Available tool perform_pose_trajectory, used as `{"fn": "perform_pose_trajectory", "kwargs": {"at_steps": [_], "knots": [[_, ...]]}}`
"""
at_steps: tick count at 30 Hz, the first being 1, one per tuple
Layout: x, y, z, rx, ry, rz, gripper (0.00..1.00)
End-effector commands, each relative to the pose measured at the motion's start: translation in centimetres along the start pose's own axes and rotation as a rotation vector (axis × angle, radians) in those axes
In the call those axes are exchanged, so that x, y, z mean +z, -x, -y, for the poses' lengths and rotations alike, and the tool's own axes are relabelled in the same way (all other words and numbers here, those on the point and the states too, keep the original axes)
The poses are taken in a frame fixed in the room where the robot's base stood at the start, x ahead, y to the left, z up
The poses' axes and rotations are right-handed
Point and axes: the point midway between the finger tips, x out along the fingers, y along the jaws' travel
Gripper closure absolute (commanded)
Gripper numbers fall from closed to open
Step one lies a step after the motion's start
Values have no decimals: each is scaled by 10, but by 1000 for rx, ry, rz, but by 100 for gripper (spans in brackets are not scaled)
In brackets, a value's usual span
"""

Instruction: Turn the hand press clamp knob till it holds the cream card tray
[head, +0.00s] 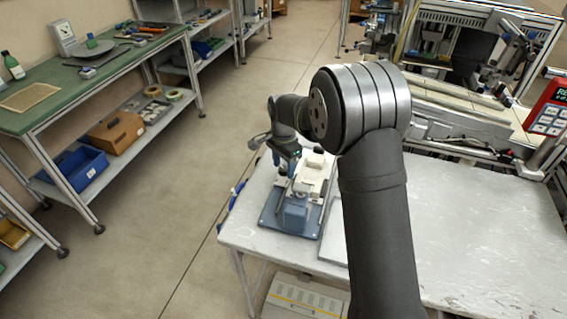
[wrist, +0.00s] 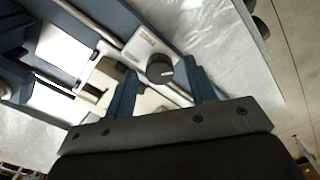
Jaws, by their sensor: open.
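The hand press (head: 296,208) stands on a blue base at the left end of the white table. A cream piece that looks like the card tray (head: 315,170) sits on it, partly hidden by my arm. In the wrist view a round black clamp knob (wrist: 159,68) with a pale mark shows between the two blue fingers of my gripper (wrist: 161,72). The fingers are apart, one on each side of the knob, with gaps visible; I cannot tell their height against it. Cream parts (wrist: 150,101) show behind the fingers. In the head view my gripper (head: 284,160) is over the press's left side.
The white table (head: 480,235) is bare to the right of my arm. A machine (head: 455,110) stands along its back, with a red keypad device (head: 548,108) at the right. A green-topped bench (head: 85,80) is across the floor at left.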

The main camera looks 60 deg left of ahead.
Motion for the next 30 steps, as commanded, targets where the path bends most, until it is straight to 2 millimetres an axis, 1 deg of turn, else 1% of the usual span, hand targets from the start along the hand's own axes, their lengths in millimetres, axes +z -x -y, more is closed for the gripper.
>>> {"fn": "perform_pose_trajectory", "kwargs": {"at_steps": [4, 7, 11, 15, 21, 25, 30], "knots": [[0, 7, 0, -2, 0, -1, 49], [0, 22, 0, -2, 0, -1, 49], [0, 52, 1, -5, 0, -2, 49], [0, 87, 1, -4, 0, -2, 49], [0, 134, 1, -4, 0, -2, 49], [0, 155, 1, -3, 0, -1, 49], [0, 171, 0, -1, 0, -1, 49]]}}
